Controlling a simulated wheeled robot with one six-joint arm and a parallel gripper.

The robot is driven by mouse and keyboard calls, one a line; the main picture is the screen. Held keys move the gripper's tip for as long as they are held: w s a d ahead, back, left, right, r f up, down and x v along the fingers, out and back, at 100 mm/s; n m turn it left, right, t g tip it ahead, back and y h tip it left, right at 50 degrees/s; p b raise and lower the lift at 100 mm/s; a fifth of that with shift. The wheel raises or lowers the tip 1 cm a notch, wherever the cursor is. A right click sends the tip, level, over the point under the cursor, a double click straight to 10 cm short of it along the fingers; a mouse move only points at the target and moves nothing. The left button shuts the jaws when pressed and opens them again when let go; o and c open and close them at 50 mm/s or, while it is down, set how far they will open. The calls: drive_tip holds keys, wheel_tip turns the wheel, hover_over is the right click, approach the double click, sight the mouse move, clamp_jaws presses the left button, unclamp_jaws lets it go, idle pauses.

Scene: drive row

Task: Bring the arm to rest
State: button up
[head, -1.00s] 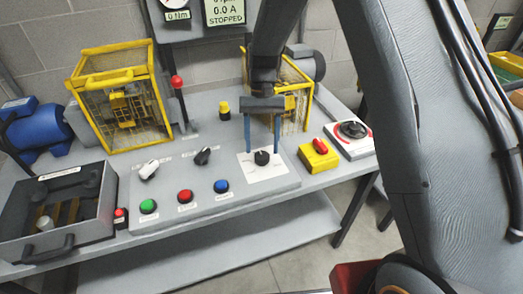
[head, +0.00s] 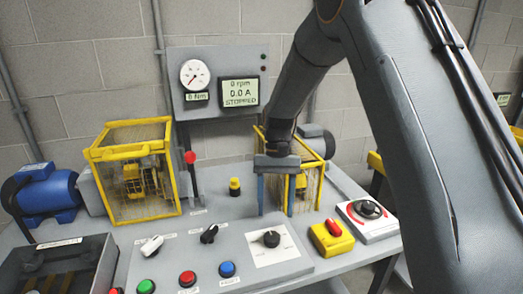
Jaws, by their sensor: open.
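My gripper (head: 276,208) is open, with its two blue fingers pointing down and nothing between them. It hangs above the bench, behind the black dial knob (head: 271,239) on its white plate, and apart from that knob as far as I can tell. It partly covers the right yellow guard cage (head: 307,172). My grey arm comes in from the upper right and reaches down to the gripper.
The control panel holds a green button (head: 146,286), a red button (head: 187,278), a blue button (head: 227,269) and two switches. A yellow box with a red switch (head: 334,227) stands right. The display (head: 240,92) reads STOPPED. A left yellow cage (head: 135,172) and blue motor (head: 45,194) stand behind.

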drive_tip(key=s+d+r+t, duration=0.1)
drive_tip(key=s+d+t, duration=0.1)
drive_tip(key=s+d, duration=0.5)
drive_tip(key=s+d+r+n+t, duration=0.1)
drive_tip(key=s+d+t, duration=0.2)
drive_tip(key=s+d, duration=0.4)
drive_tip(key=s, duration=0.4)
drive_tip(key=shift+s, duration=0.2)
drive_tip(key=shift+a, duration=0.1)
